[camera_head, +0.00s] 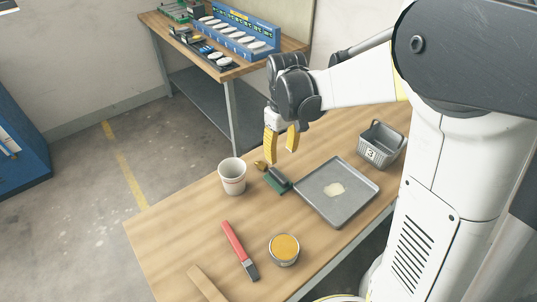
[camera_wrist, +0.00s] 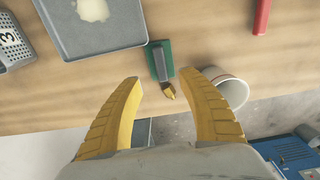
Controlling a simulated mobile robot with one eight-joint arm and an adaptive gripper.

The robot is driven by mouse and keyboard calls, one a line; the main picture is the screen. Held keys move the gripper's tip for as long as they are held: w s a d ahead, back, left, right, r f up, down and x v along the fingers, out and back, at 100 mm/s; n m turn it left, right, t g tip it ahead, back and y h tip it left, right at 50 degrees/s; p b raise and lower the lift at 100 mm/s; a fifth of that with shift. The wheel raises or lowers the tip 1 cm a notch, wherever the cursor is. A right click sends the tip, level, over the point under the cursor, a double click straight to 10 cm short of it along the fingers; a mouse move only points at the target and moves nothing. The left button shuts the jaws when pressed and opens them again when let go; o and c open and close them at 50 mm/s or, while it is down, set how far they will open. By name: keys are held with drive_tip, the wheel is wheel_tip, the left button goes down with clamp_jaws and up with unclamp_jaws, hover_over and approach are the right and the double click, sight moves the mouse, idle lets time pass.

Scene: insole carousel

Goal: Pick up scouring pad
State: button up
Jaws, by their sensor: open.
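The scouring pad (camera_head: 273,184) looks like a small green slab lying flat on the wooden table (camera_head: 190,238), between the white cup and the grey tray. A dark grey piece (camera_wrist: 158,62) with a brass-yellow tip (camera_wrist: 169,92) lies on or across it; I cannot tell whether it is a separate tool. Green edges of the pad show around it in the wrist view (camera_wrist: 169,52). My gripper (camera_head: 281,152) is open and empty, with its yellow fingers apart above the table. In the wrist view the pad lies ahead of and between the fingertips (camera_wrist: 173,83). Nothing touches the fingers.
A white cup (camera_head: 232,177) stands left of the pad, close to one finger in the wrist view. A grey tray (camera_head: 316,205) with a pale patch (camera_head: 334,189) lies right. A grey basket (camera_head: 373,158), red-handled tool (camera_head: 236,243), orange-topped tin (camera_head: 284,249) and wooden strip (camera_head: 207,284) also stand around.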

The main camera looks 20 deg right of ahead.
drive_tip(key=b, duration=0.2)
hover_over(279, 174)
drive_tip(key=f, duration=0.6)
drive_tip(key=shift+s+d, duration=0.15)
drive_tip(key=shift+s, duration=0.15)
drive_tip(key=f+b, duration=0.2)
drive_tip(key=f, duration=0.1)
drive_tip(key=f+b, duration=0.1)
drive_tip(key=f, duration=0.1)
drive_tip(key=shift+w+a+f, duration=0.2)
drive_tip(key=shift+w+f, duration=0.05)
drive_tip(key=shift+w, duration=0.05)
drive_tip(key=shift+r, duration=0.1)
clamp_jaws()
